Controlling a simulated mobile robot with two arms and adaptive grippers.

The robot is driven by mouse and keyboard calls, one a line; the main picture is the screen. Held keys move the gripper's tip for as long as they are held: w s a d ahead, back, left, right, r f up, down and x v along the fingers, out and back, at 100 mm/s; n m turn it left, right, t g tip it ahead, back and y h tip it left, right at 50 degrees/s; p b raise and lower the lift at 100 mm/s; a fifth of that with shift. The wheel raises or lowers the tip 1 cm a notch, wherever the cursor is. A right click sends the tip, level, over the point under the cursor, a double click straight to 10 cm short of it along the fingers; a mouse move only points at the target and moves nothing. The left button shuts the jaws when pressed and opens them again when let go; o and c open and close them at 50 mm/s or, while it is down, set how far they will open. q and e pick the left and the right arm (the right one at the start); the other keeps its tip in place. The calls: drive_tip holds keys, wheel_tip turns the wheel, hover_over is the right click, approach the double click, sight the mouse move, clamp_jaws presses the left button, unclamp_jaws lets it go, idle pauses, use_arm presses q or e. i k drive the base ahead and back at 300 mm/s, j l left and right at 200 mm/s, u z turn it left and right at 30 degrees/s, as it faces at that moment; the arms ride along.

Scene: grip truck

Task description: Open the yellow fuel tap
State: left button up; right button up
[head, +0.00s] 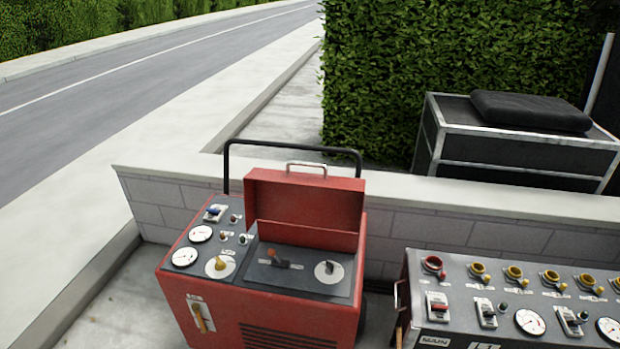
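A red generator (270,318) stands in front of a low wall, its red lid raised. On its front face, at the left, a yellow lever-like tap (202,318) hangs roughly vertical on a pale plate. The small label above it is too small to read. A yellow knob (218,263) sits on a white dial on the generator's top panel. I cannot tell from the lettering which of the two is marked fuel. Neither of my grippers is in view.
The top panel also holds gauges (185,257), a red-tipped lever (273,254) and a dark knob (328,267). A switch panel (470,325) stands close at the right. A low wall (400,245) runs behind. Paving (105,310) at the left is clear.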

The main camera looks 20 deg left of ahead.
sight(220, 265)
drive_tip(key=u, duration=1.45)
